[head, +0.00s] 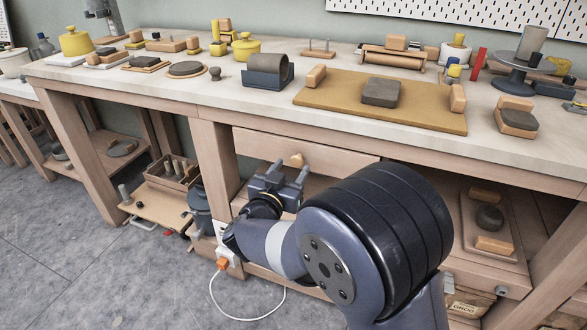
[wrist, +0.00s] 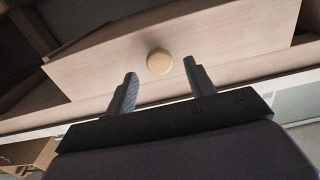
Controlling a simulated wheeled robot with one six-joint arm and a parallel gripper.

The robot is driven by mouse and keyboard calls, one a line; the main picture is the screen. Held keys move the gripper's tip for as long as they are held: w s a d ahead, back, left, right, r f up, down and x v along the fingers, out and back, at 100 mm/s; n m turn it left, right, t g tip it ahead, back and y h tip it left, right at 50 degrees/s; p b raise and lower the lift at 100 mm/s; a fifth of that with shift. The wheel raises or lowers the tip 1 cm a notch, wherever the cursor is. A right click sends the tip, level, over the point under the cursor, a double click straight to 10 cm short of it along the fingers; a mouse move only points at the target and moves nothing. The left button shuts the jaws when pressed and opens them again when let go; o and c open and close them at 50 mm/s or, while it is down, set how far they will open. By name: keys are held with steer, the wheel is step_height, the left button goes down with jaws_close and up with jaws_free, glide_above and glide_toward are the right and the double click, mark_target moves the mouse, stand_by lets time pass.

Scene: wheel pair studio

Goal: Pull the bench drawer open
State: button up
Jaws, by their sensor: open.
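The bench drawer (head: 330,160) has a pale wooden front under the bench top, and it looks shut. Its round wooden knob (head: 297,160) sits on the front. My gripper (head: 288,168) is open just in front of the knob, with its fingers pointing at the drawer. In the wrist view, the drawer front (wrist: 230,45) fills the upper part and the knob (wrist: 160,62) lies between and beyond the two open fingertips (wrist: 160,68). I see no contact between fingers and knob. My arm hides part of the right lower area of the drawer in the head view.
The bench top (head: 150,90) holds many clay pieces and tools, including a tan board (head: 430,118) with a grey block (head: 381,92) on it. A bench leg (head: 215,160) stands left of the drawer. A shelf lies below, and a white cable (head: 250,319) lies on the floor.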

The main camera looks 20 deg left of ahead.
steer(key=shift+w, duration=1.2)
steer(key=shift+c, duration=0.5)
jaws_close()
